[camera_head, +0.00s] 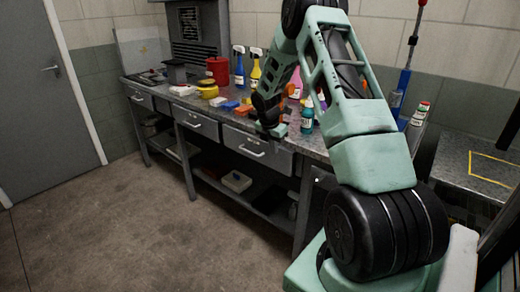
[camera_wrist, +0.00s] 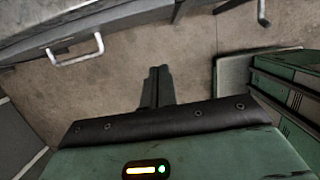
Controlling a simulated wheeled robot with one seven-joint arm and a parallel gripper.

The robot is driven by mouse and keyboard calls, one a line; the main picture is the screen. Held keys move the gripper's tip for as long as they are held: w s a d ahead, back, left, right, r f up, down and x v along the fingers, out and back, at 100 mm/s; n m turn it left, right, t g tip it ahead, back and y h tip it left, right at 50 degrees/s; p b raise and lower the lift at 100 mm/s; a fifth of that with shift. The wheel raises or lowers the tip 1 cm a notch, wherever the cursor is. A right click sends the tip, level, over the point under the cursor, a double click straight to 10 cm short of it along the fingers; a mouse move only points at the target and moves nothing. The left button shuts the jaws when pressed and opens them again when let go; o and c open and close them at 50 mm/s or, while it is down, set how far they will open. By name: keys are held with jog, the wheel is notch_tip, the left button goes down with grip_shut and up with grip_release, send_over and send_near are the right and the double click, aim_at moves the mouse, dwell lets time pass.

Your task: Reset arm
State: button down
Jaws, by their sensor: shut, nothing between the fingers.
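My green arm rises at the right in the head view and bends over toward the workbench (camera_head: 215,103). My gripper (camera_head: 273,131) hangs in front of the bench's front edge, with nothing visible held in it. In the wrist view my gripper (camera_wrist: 160,72) shows its two dark fingers together, pointing over the bare brown floor (camera_wrist: 120,85). The fingers are shut and empty. Part of the bench top behind the arm is hidden.
The bench carries a red can (camera_head: 218,70), a blue spray bottle (camera_head: 239,72), a yellow spray bottle (camera_head: 256,74) and several smaller items. Drawers with handles (camera_head: 252,151) line its front. A table with yellow markings (camera_head: 485,165) stands at right. The floor (camera_head: 100,215) at left is clear.

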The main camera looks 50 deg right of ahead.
jog(key=shift+r, duration=0.1)
jog(key=w+a+r+m+t+y, duration=0.1)
jog(key=a+r, duration=0.2)
jog(key=a, duration=0.7)
jog(key=w+a+r+m, duration=0.1)
jog(key=w+a+r, duration=0.15)
jog(key=a, duration=0.65)
jog(key=s+a+r+m+y, duration=0.1)
jog(key=s+a+r+m, duration=0.15)
jog(key=a, duration=0.55)
jog(key=s+a+r+m, duration=0.1)
jog(key=s+a+r, duration=0.25)
jog(key=a, duration=0.55)
jog(key=s+a+r+m, duration=0.1)
jog(key=s+a, duration=0.4)
jog(key=s, duration=0.3)
jog(key=s+a+r+m+y, duration=0.1)
jog(key=s+a+m, duration=0.1)
jog(key=s+a, duration=0.4)
jog(key=s+a+r+m+g, duration=0.1)
jog(key=s+a, duration=0.4)
jog(key=s, duration=0.6)
jog(key=shift+s+a+m, duration=0.15)
jog(key=shift+a+m, duration=0.05)
jog(key=shift+m, duration=0.45)
jog(key=shift+d+r, duration=0.1)
